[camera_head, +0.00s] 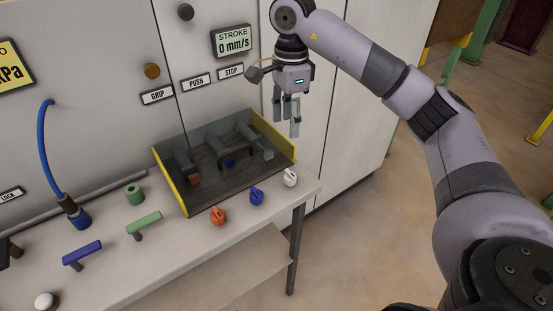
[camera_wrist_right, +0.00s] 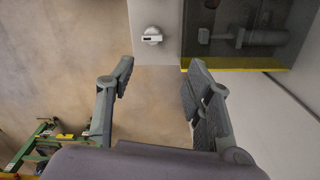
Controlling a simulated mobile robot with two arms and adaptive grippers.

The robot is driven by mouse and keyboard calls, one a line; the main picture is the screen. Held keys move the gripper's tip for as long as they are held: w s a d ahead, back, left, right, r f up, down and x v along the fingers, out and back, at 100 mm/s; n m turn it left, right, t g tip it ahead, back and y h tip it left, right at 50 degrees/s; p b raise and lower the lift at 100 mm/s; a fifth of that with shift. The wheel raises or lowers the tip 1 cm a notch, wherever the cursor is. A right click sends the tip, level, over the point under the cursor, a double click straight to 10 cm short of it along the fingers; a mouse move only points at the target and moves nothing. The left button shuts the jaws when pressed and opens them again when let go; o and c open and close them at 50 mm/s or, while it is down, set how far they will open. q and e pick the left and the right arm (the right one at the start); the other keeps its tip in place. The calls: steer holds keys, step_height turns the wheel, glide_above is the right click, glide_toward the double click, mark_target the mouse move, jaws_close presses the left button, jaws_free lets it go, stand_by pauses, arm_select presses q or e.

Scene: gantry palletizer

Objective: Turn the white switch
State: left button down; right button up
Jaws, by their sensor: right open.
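The white switch (camera_head: 290,178) is a small rotary knob at the right end of the bench top, beside the blue and orange switches. In the right wrist view the white switch (camera_wrist_right: 152,36) shows near the top, ahead of and between the fingers, apart from them. My right gripper (camera_head: 287,112) hangs above the back right of the bench, higher than the switch. Its fingers (camera_wrist_right: 160,100) are spread open with nothing between them. My left gripper is not in view.
A blue switch (camera_head: 257,196) and an orange switch (camera_head: 218,215) stand left of the white one. A yellow-edged dark tray (camera_head: 180,190) with machine parts lies behind them. Green (camera_head: 144,224) and blue (camera_head: 82,253) handles are further left. The cabinet wall (camera_head: 215,110) stands behind.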

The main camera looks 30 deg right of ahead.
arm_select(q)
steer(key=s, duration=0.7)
arm_select(e)
glide_above(290, 175)
step_height(290, 175, down, 9)
steer(key=shift+p, duration=0.3)
step_height(290, 175, down, 3)
steer(key=shift+s+f+p, duration=0.1)
steer(key=shift+f+p, duration=0.1)
steer(key=shift+p, duration=0.15)
step_height(290, 175, down, 3)
steer(key=shift+f+p, duration=0.15)
steer(key=shift+p, duration=0.15)
steer(key=shift+f, duration=0.4)
steer(key=c, duration=0.7)
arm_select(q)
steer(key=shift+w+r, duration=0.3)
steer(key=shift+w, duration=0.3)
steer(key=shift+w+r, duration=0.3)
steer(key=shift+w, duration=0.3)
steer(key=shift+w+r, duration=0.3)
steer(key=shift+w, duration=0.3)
arm_select(e)
jaws_close()
